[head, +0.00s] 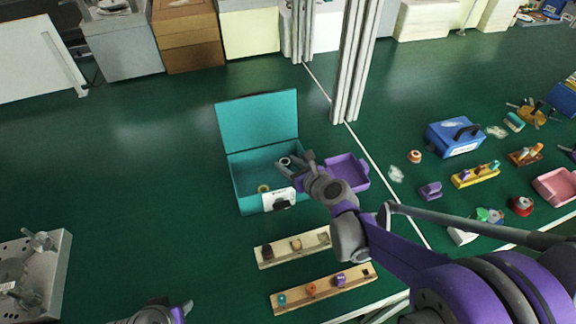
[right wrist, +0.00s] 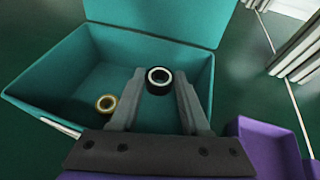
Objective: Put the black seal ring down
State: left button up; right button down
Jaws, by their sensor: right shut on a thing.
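The black seal ring (right wrist: 159,87) has a pale inner rim and sits between the fingertips of my right gripper (right wrist: 158,88). In the head view the ring (head: 285,161) and my right gripper (head: 291,162) are over the inside of an open teal box (head: 244,199). The teal box also shows in the right wrist view (right wrist: 45,75). My right gripper is shut on the ring. I cannot tell whether the ring touches the box floor. My left gripper is not visible; only a piece of my left arm shows at the bottom edge.
A brass ring (right wrist: 106,103) lies in the box's left part. The box's raised lid (head: 257,122) stands at the back. A purple tray (head: 347,172) is right of the box. Two wooden strips (head: 273,258) (head: 325,293) with small parts lie in front. Metal posts (head: 352,70) stand behind.

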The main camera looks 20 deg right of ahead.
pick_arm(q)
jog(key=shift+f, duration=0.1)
pick_arm(e)
jog(key=shift+f, duration=0.2)
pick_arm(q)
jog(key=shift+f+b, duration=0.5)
pick_arm(e)
jog(key=shift+f, duration=0.55)
